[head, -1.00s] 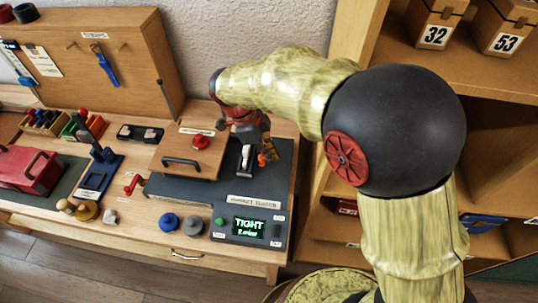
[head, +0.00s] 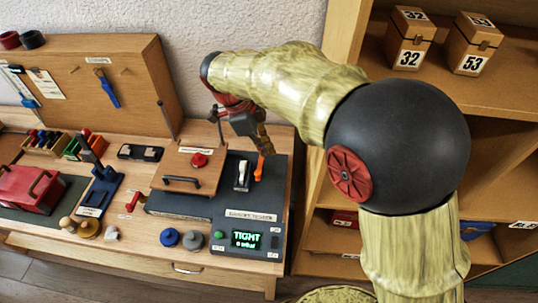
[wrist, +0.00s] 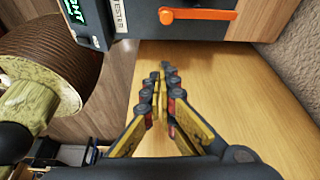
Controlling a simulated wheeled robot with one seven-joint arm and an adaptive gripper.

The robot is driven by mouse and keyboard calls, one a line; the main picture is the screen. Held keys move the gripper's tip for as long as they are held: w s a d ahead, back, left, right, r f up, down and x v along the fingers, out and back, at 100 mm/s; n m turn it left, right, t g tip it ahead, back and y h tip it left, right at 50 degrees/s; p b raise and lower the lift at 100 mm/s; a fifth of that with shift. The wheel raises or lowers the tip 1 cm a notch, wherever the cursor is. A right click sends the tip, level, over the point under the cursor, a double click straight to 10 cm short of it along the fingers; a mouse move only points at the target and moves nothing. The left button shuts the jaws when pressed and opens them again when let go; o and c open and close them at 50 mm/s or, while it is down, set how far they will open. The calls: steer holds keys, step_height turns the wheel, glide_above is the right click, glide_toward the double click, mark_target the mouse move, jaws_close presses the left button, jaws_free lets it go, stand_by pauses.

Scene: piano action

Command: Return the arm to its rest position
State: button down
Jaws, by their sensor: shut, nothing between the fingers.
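My arm reaches from the right of the head view toward the back of the bench. My gripper (head: 266,150) hangs by the back right corner of the dark tester, just behind its orange lever (head: 259,168). In the wrist view, my gripper's (wrist: 163,68) fingers are together with nothing between them. Bare wood lies beyond the fingertips. The orange lever also shows in the wrist view (wrist: 200,15), apart from the fingers. The tester's display (head: 247,240) shows TIGHT in green; the smaller line is hard to read.
A wooden lid with a red knob (head: 199,160) sits on the tester. The bench also carries a red case (head: 28,188), a blue stand (head: 98,192) and blue and grey knobs. A wooden shelf (head: 440,75) with numbered boxes stands close on the right.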

stand_by(0.6)
steer(key=s+d+r+n+t+y, duration=0.2)
steer(key=s+d+r+n+t, duration=0.1)
steer(key=s+d+n, duration=0.5)
steer(key=s+d+r+n+t+y, duration=0.2)
steer(key=s+d+r+n, duration=0.3)
steer(key=s+d+n, duration=0.3)
steer(key=shift+s+r+n+t, duration=0.15)
steer(key=shift+s+n+t, duration=0.35)
steer(key=shift+s+n, duration=1.55)
